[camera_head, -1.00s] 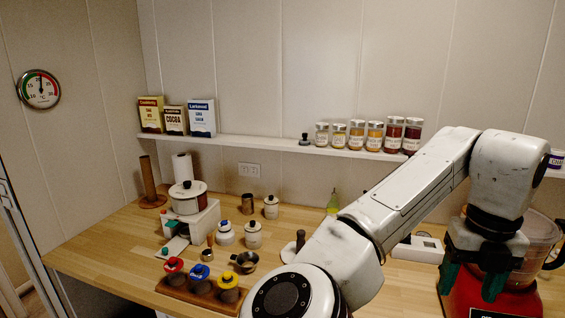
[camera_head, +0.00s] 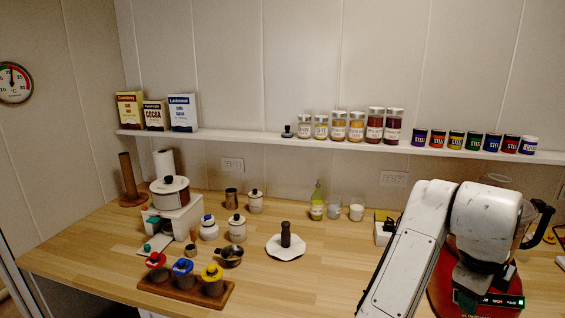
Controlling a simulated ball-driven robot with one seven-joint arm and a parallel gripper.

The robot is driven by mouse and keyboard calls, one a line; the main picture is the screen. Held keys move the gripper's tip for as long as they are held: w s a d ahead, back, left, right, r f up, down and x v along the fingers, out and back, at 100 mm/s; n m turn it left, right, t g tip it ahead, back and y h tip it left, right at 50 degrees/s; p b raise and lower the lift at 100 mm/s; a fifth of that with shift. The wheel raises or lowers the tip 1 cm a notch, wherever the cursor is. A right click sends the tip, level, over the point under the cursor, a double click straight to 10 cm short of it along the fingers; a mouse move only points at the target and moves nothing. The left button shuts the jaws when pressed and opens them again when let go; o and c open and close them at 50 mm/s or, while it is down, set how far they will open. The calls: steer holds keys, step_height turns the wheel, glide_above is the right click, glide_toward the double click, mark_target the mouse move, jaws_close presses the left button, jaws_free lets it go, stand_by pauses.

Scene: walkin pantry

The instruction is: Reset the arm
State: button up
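My arm folds in the right foreground, with its white elbow link up and its end pointing down. My gripper (camera_head: 482,278) is dark and hangs in front of the red blender (camera_head: 440,296). Its fingers blend into the dark parts and the lit panel behind, so their spread is unclear. I see nothing clearly held. I cannot tell whether it touches the blender.
The blender's black handle (camera_head: 541,224) stands right of my arm. A white plate (camera_head: 272,250) with a dark upright handle lies mid-counter. A wooden rack (camera_head: 160,291) with coloured-lid jars sits front left. The wall shelf (camera_head: 250,139) holds jars, boxes and tins. Counter between plate and arm is clear.

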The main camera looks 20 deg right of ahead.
steer(key=s+a+f+n+t+b, duration=0.1)
steer(key=s+a+f+n+b, duration=0.15)
steer(key=f+n, duration=0.75)
steer(key=s+a+f+n+t+b, duration=0.1)
steer(key=s+a+f+n+b, duration=0.15)
steer(key=f+n, duration=0.85)
steer(key=s+a+f+n+g+y+b, duration=0.1)
steer(key=s+a+f+n+y, duration=0.3)
steer(key=s+a+f+n, duration=0.7)
steer(key=s+a+f, duration=0.1)
steer(key=a+f, duration=0.2)
steer(key=a, duration=0.1)
steer(key=shift+s+f+n+g+y+b, duration=0.2)
steer(key=shift+f+n+g+y+b, duration=0.1)
steer(key=shift+f+n+g+y, duration=0.1)
